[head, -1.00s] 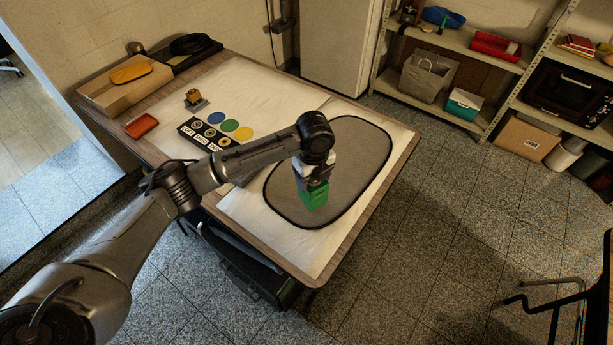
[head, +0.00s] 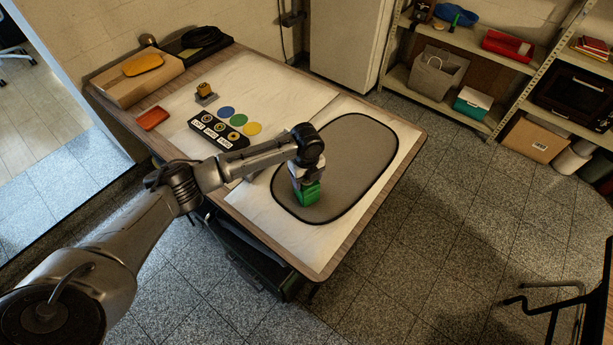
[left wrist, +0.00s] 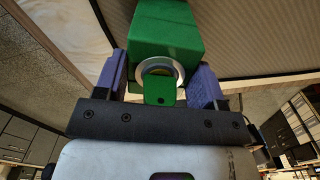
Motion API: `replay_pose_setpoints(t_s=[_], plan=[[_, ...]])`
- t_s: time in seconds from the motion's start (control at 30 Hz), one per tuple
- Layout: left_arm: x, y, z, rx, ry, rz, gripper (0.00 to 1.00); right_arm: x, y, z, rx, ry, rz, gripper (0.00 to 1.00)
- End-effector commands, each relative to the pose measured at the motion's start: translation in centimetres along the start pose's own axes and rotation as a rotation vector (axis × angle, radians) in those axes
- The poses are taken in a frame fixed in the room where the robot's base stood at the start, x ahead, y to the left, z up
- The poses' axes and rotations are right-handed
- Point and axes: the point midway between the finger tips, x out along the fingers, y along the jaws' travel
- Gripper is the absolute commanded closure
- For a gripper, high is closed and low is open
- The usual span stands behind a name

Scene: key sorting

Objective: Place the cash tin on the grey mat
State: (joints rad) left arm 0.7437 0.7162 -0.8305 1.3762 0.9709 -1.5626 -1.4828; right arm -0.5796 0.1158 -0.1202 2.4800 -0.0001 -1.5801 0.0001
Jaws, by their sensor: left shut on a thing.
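The cash tin is a green box (head: 308,195), held in my left gripper (head: 305,179) over the left part of the grey mat. In the left wrist view the green tin (left wrist: 165,30) sits between the two purple-grey fingers (left wrist: 160,83), with a pale ring and a small green tab on its near face. The left gripper is shut on it. The grey mat (head: 350,160) has rounded corners and a black rim. I cannot tell whether the tin's underside touches the mat. My right gripper is not in view.
A black labelled strip (head: 217,131) and blue, green and yellow discs (head: 238,120) lie left of the mat. A red tray (head: 153,118) and a cardboard box (head: 135,85) are farther left. Most of the mat right of the tin is clear.

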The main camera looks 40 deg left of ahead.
Motion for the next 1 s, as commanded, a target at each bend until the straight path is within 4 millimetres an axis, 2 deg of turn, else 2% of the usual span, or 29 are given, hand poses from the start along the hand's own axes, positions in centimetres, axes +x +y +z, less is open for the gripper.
replay_pose_setpoints(t_s=[0.33,0.37,0.6,0.87,1.0], plan=[[0.3,0.0,0.0,-0.001,0.000,0.000,0.77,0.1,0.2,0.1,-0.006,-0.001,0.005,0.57],[0.3,0.0,0.0,-0.001,0.000,0.000,0.34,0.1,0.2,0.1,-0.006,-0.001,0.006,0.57],[0.3,0.0,0.0,-0.001,0.000,0.000,0.11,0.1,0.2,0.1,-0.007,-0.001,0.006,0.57],[0.1,0.0,0.0,-0.001,0.000,0.000,0.11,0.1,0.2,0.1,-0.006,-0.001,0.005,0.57],[-1.0,-0.1,0.1,-0.002,-0.001,-0.002,0.11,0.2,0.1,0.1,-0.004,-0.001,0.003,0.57]])
